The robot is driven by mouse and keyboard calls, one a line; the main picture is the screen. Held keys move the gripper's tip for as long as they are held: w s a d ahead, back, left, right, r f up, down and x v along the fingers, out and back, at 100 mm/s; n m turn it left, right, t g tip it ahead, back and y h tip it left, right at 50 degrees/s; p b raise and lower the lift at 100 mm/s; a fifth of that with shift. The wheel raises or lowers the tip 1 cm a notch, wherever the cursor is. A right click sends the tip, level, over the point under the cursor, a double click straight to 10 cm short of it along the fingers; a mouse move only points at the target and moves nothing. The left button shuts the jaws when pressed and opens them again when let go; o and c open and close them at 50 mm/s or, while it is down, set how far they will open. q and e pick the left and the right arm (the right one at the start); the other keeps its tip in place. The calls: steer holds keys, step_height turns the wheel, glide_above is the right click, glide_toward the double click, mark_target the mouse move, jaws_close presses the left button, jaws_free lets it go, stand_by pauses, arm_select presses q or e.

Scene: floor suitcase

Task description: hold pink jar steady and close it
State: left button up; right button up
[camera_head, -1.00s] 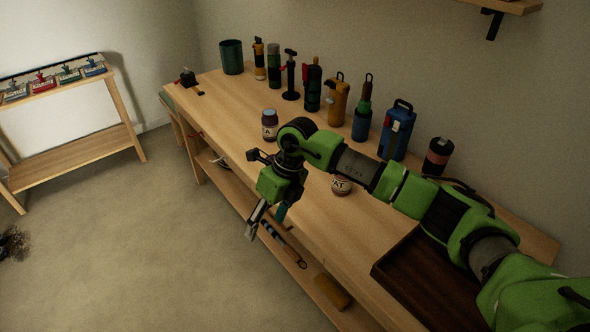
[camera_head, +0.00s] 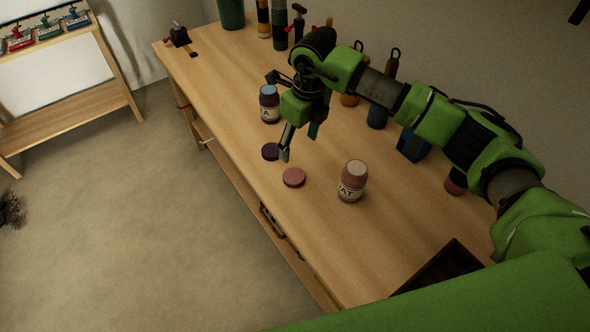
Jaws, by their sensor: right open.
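The pink jar (camera_head: 352,182) stands upright on the workbench, right of the middle, with a label ending in "AT" and a pale top. A flat pink lid (camera_head: 293,177) lies on the bench to its left, apart from it. My right gripper (camera_head: 299,143) is open and empty, pointing down above the bench, behind the pink lid and up and left of the pink jar. One fingertip shows close to a dark purple lid (camera_head: 270,151); whether they touch, I cannot tell. My left gripper is not in view.
A second jar (camera_head: 269,105) with a bluish top stands behind the lids. Several bottles and tools line the wall, partly behind my right arm. A dark tray (camera_head: 440,268) lies at the front right. The bench front around the pink jar is clear.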

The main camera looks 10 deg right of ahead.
steer(key=f, duration=0.1)
steer(key=b, duration=0.5)
glide_above(294, 176)
steer(key=f, duration=0.7)
steer(key=shift+s+d+f, duration=0.1)
steer(key=shift+d+f, duration=0.05)
steer(key=shift+d, duration=0.15)
steer(key=shift+f, duration=0.25)
steer(key=f+b, duration=0.2)
steer(key=f, duration=0.1)
steer(key=f+b, duration=0.1)
steer(key=f, duration=0.1)
steer(key=shift+a+f, duration=0.1)
steer(key=shift+a, duration=0.15)
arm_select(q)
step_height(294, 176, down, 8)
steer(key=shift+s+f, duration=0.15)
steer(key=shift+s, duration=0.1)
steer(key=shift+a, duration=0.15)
arm_select(e)
steer(key=c, duration=0.9)
